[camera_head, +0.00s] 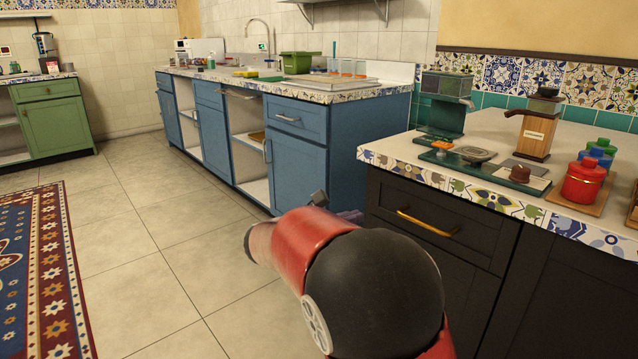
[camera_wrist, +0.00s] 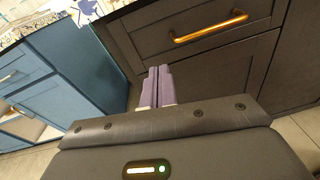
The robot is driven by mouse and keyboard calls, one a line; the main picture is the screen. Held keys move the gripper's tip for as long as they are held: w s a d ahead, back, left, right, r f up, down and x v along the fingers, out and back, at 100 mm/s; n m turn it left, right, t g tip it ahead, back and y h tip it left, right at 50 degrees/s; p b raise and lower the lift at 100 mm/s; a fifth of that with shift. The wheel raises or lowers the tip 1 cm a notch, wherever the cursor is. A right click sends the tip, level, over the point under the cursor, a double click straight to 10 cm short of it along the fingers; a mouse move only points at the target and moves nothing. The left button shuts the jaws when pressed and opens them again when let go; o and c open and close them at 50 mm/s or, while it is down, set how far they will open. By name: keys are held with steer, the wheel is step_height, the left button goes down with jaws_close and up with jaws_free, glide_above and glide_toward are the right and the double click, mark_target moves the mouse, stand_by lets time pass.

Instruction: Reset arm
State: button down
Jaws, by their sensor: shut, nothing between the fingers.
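My gripper (camera_wrist: 157,86) shows in the wrist view with its two purple fingers close together, shut and empty. It points toward the dark cabinet (camera_wrist: 200,60) with a brass drawer handle (camera_wrist: 210,27). In the head view my red and black arm reaches forward beside the dark cabinet (camera_head: 440,215), and mostly hides the gripper; only a small purple part shows past the arm. I cannot tell the exact distance between the fingers and the cabinet front.
The patterned counter (camera_head: 390,155) carries a green coffee machine (camera_head: 445,100), a wooden grinder (camera_head: 538,128) and a red canister (camera_head: 583,182). Blue cabinets (camera_head: 295,170) with open shelves stand behind. The tiled floor (camera_head: 160,235) at left is clear, beside a patterned rug (camera_head: 50,270).

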steer(key=s+d+f+m+g+y+p, duration=0.1)
steer(key=s+d+m+g+y, duration=0.2)
steer(key=s+d+m, duration=0.35)
steer(key=s+d+m+g+y+p, duration=0.1)
steer(key=s+d+m+g+y, duration=0.2)
steer(key=s, duration=0.7)
steer(key=s+a+m+t+y+p, duration=0.1)
steer(key=s+a+m+y, duration=0.2)
steer(key=s+m, duration=0.4)
steer(key=s+a+f+m+t+y, duration=0.1)
steer(key=s+a+m+y, duration=0.3)
steer(key=s, duration=0.5)
steer(key=shift+f+m+t+y+p, duration=0.15)
steer(key=shift+m+t+y+p, duration=0.3)
steer(key=shift+m, duration=0.9)
